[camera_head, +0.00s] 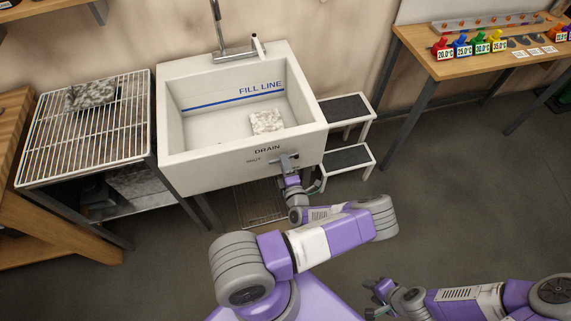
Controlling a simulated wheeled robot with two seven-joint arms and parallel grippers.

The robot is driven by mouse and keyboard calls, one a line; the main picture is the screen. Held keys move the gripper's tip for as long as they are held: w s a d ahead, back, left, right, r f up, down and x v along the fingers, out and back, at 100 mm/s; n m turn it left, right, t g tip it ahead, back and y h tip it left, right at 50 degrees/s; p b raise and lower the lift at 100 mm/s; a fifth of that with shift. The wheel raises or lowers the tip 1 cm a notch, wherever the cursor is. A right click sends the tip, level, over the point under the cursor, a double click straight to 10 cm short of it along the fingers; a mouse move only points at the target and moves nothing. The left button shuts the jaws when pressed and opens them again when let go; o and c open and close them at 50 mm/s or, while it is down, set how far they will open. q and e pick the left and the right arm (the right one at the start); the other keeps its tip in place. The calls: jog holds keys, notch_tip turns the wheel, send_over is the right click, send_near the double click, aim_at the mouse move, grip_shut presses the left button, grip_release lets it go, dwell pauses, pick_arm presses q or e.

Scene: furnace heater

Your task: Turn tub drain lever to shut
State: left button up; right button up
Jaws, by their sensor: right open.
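The white tub (173,165) stands against the wall with a blue fill line inside. Its front face carries the word DRAIN and a SHUT label at the left. The drain lever (287,159) is on the front face, right of the SHUT label, and is small and partly covered. My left gripper (288,172) is right at the lever, just below and in front of it. Its fingers are too small and hidden to tell if they grip it. My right gripper (371,298) is open and empty, low over the floor at the bottom right, far from the tub.
A pale speckled block (267,122) lies in the tub. A faucet (236,52) stands behind. A wire rack (60,150) with another block is at left. Dark-topped steps (348,157) are close right of the tub. A wooden table (460,67) with coloured tagged items stands farther right.

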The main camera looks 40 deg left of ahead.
pick_arm(q)
jog(key=shift+o, duration=1)
jog(key=v, duration=0.7)
jog(key=shift+s+d+p, duration=0.2)
jog(key=shift+d+p, duration=0.05)
jog(key=shift+p, duration=0.05)
